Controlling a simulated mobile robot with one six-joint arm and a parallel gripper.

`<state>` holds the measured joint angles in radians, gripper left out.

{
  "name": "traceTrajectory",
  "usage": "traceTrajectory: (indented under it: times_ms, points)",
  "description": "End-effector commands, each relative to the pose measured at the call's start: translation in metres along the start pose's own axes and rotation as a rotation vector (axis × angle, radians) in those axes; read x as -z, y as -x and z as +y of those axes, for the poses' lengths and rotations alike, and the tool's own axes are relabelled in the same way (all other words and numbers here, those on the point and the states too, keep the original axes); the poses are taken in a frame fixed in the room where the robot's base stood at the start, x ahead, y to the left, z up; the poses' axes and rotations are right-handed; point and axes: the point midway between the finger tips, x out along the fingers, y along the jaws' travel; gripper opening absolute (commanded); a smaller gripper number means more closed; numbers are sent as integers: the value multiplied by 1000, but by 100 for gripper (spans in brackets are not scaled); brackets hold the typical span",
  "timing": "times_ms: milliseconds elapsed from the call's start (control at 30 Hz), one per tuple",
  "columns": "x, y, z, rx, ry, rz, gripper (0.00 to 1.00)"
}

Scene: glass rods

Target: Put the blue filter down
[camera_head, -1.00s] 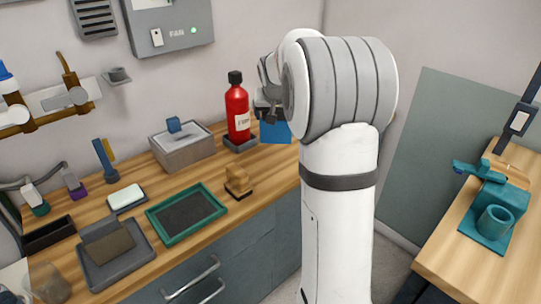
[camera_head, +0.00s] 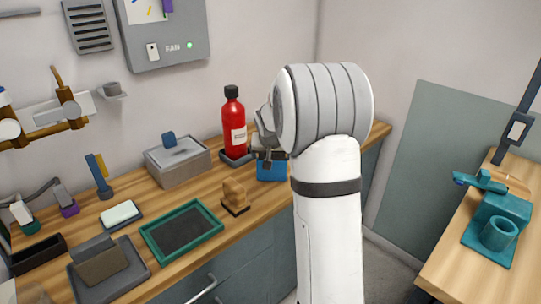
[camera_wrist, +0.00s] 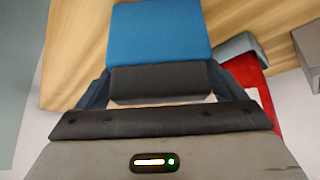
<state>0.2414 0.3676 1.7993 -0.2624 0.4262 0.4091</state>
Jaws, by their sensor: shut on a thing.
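The blue filter is a flat blue square with a dark grey grip block along one edge. In the wrist view the blue filter (camera_wrist: 160,40) lies beyond my gripper (camera_wrist: 160,92), whose dark fingers are shut on the grip block. Wooden worktop shows beneath and around the filter there. In the head view the filter (camera_head: 272,170) hangs below my gripper (camera_head: 268,154), right of the red bottle, close to the wooden worktop (camera_head: 200,197). Part of it is hidden by my arm. I cannot tell whether the filter touches the worktop.
A red bottle (camera_head: 233,125) stands in a grey holder just left of the filter. A grey box (camera_head: 178,166), a brown block (camera_head: 235,196) and a green-rimmed tray (camera_head: 182,234) sit further left. A second bench with a teal device (camera_head: 497,233) is at right.

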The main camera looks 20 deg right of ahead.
Motion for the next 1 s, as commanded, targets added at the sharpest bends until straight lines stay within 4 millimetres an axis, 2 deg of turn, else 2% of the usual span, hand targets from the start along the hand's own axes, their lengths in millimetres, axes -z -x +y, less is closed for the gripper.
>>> traceTrajectory:
  times_ms: [167, 200, 300, 633, 767, 1000]
  points:
    - [-2, -3, 0, 0, 1, 0, 68]
    - [-2, -2, 0, 0, 1, 0, 91]
    - [-1, -2, -1, 0, 1, 0, 100]
    - [2, 3, -1, 1, 2, 0, 100]
    - [1, 23, -1, 1, 3, 3, 100]
    - [1, 76, -2, 2, 1, 4, 100]
